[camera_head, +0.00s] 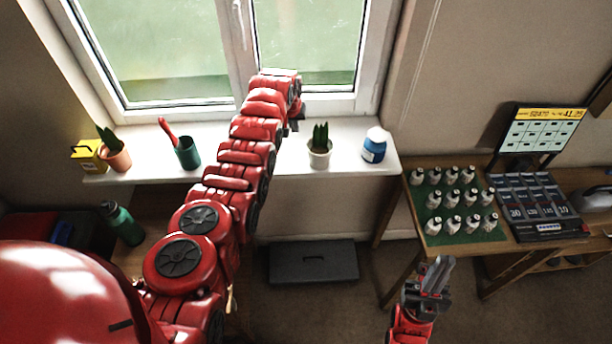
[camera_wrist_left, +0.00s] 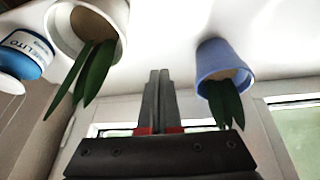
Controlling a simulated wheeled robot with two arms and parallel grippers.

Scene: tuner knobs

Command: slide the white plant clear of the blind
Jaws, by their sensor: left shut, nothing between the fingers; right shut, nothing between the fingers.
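The white plant (camera_head: 320,152), a white pot with green pointed leaves, stands on the windowsill. In the left wrist view it appears upside down at the upper left (camera_wrist_left: 112,22). My left gripper (camera_head: 298,122) is over the sill just left of and behind the white plant. Its fingers (camera_wrist_left: 160,74) are shut and empty, in the gap between the white plant and a blue-potted plant (camera_wrist_left: 226,62). The blue plant is hidden behind my left arm in the head view. My right gripper (camera_head: 438,272) is shut, low in front of the right table. I cannot make out a blind.
A blue-and-white jar (camera_head: 374,147) stands right of the white plant. A green cup (camera_head: 187,152), a terracotta-potted plant (camera_head: 115,156) and a yellow box (camera_head: 89,155) are further left. The sill's front edge (camera_head: 290,173) is close to the white pot.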

